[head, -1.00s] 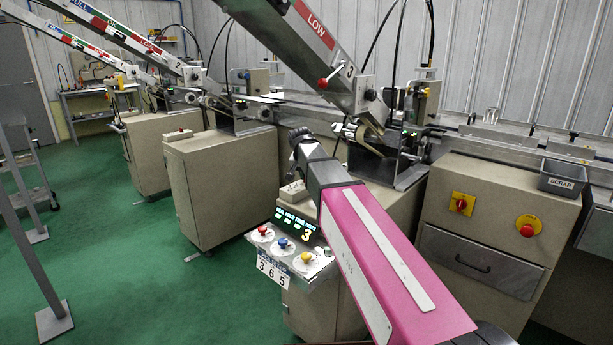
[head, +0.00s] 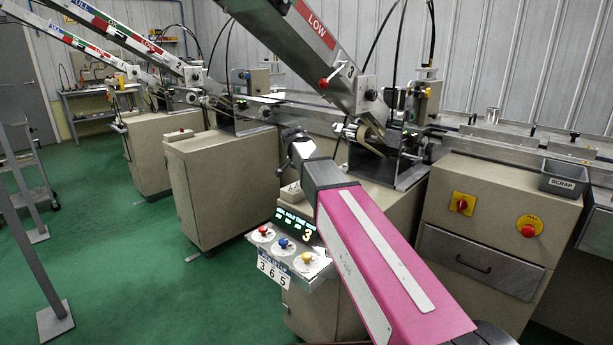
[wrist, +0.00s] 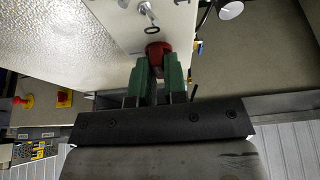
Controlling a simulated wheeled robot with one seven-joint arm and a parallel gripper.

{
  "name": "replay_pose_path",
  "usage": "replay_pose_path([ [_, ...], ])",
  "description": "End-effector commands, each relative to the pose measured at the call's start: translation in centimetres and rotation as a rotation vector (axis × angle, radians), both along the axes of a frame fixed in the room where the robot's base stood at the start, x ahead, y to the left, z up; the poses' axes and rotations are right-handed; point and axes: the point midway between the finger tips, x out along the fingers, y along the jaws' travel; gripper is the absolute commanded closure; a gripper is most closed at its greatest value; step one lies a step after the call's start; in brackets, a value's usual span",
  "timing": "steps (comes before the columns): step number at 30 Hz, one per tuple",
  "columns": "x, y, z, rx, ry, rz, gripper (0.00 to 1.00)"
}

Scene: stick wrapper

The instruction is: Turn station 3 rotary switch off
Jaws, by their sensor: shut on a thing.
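A red knob (wrist: 158,49) sits on a pale panel (wrist: 128,36) with a small key-like part in the wrist view. The green fingers of my gripper (wrist: 157,78) are around this red knob, shut on it, and hide part of it. Its exact turn angle cannot be read. In the head view my wrist end stands in front of station 3, and the fingertips and held knob are hidden. A red switch on a yellow plate (head: 462,204) is on the cabinet to the right, apart from my gripper; it also shows in the wrist view (wrist: 64,99).
Station 3's control box with red, blue and yellow buttons (head: 284,244) stands below my arm. A red emergency stop (head: 528,226) and a grey scrap bin (head: 564,177) are at right. The slanted feed chute (head: 305,50) hangs above.

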Motion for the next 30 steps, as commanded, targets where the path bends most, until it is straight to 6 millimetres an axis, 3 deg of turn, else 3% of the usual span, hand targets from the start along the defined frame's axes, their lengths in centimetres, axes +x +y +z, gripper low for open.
replay_pose_path([
  [6, -0.1, 0.1, 0.0, 0.002, 0.002, 0.001, 1.0],
  [7, -0.1, 0.0, 0.0, 0.003, 0.003, 0.001, 0.81],
  [9, -0.1, 0.0, 0.0, 0.002, 0.002, 0.001, 0.62],
  [20, -0.1, 0.1, 0.4, 0.001, 0.0, 0.001, 0.62],
  [30, -1.5, 1.5, 5.0, 0.001, -0.001, 0.002, 0.62],
])
